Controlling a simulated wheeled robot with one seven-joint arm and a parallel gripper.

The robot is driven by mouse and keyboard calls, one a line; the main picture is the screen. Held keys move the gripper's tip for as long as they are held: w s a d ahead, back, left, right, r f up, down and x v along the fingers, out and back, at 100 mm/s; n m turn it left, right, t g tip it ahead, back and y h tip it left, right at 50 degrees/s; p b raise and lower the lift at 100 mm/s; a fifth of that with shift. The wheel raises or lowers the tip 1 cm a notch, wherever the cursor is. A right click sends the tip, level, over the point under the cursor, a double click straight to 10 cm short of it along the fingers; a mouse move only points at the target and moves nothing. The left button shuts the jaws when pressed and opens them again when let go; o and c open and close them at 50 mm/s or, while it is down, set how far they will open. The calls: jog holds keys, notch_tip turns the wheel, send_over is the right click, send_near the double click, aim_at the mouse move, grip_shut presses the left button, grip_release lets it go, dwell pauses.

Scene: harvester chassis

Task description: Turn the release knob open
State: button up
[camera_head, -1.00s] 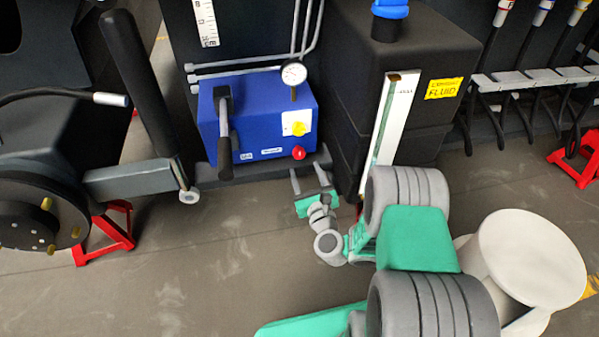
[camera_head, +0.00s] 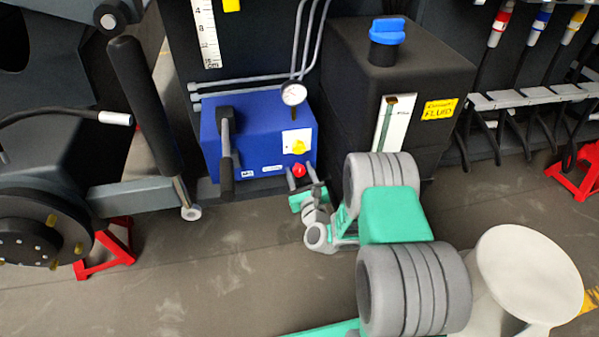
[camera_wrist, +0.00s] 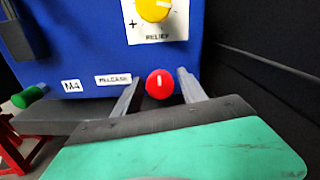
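The release knob (camera_head: 299,170) is a small red round knob low on the front of the blue box (camera_head: 222,128). In the wrist view the red knob (camera_wrist: 160,84) shows a short pale mark, upright on its face, and a "RELEASE" label is to its left. My gripper (camera_head: 302,175) is at the knob. In the wrist view my gripper (camera_wrist: 156,88) is open, with one finger on each side of the knob. A gap shows between the knob and each finger. How far the fingertips reach along the knob is hard to tell.
A yellow relief knob (camera_wrist: 153,8) sits above the red knob. A black lever (camera_head: 225,150) stands at the box's left front, and a gauge (camera_head: 293,93) is on top. The black fluid tank (camera_head: 440,85) stands close on the right.

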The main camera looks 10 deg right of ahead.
grip_shut()
dwell(0.3)
